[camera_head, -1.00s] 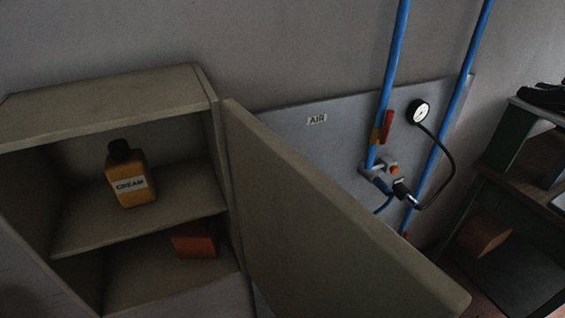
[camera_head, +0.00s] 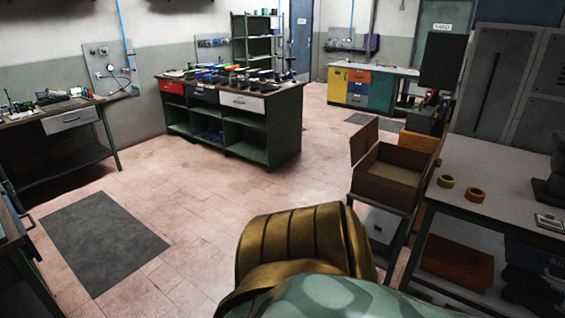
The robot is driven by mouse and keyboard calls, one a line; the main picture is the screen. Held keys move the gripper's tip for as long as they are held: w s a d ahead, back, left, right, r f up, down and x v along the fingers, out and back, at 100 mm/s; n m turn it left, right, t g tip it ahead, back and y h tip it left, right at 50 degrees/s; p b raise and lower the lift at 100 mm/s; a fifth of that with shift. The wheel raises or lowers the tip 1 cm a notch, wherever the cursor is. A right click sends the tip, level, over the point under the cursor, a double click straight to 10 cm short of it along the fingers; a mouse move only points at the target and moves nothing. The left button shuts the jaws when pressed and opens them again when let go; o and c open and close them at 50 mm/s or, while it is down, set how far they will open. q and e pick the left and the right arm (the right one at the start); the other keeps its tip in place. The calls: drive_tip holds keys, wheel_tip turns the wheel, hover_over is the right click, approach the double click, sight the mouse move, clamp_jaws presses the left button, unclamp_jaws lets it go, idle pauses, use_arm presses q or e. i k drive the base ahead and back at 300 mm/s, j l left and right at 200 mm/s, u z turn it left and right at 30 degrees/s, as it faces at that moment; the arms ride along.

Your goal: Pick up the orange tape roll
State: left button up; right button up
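The orange tape roll (camera_head: 475,199) lies flat on the grey top of the workbench (camera_head: 505,200) at the right, near its left edge.
An open wooden box (camera_head: 388,190) stands on a stand left of the workbench. An orange bin (camera_head: 456,262) sits under the workbench. A green-framed bench (camera_head: 235,153) stands further back. A dark mat (camera_head: 92,238) lies on the floor at left. Much of the middle floor is clear.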

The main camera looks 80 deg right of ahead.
sight(475, 195)
drive_tip(key=z, duration=0.45)
drive_tip(key=k+z, duration=0.1)
drive_tip(key=z, duration=0.35)
drive_tip(key=l+z, duration=0.1)
drive_tip(key=z, duration=0.8)
drive_tip(key=l+z, duration=0.1)
drive_tip(key=z, duration=0.35)
drive_tip(key=l+z, duration=0.1)
drive_tip(key=z, duration=0.35)
drive_tip(key=l+z, duration=0.1)
drive_tip(key=z, duration=0.35)
drive_tip(key=k+l, duration=0.05)
